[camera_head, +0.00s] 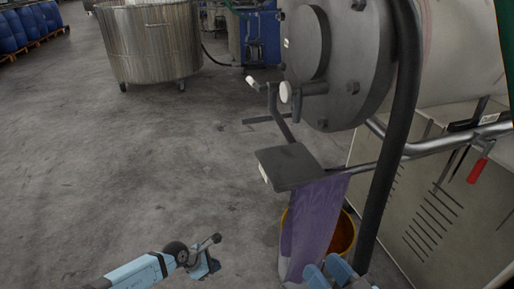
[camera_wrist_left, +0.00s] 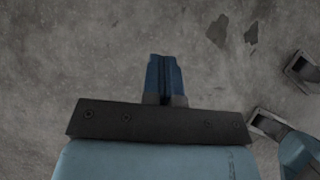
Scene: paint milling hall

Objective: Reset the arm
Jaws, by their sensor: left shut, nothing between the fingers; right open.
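My left gripper (camera_head: 212,266) is at the end of the light blue arm that comes in from the lower left. It is over bare concrete floor, with nothing near its fingers. In the left wrist view its blue fingers (camera_wrist_left: 164,78) are closed together and empty. My right gripper (camera_head: 328,268) shows at the bottom edge, in front of the purple cloth and the bucket; most of it is cut off. In the left wrist view the right gripper (camera_wrist_left: 282,97) is at the right edge, with its two fingers apart and nothing seen between them.
A grey machine (camera_head: 355,75) with a round flange stands at the right. A purple cloth (camera_head: 314,215) hangs from its tray (camera_head: 288,165), over a yellow-rimmed bucket (camera_head: 345,228). A steel vat (camera_head: 150,42) and blue drums (camera_head: 30,25) stand farther back. Floor at left is clear.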

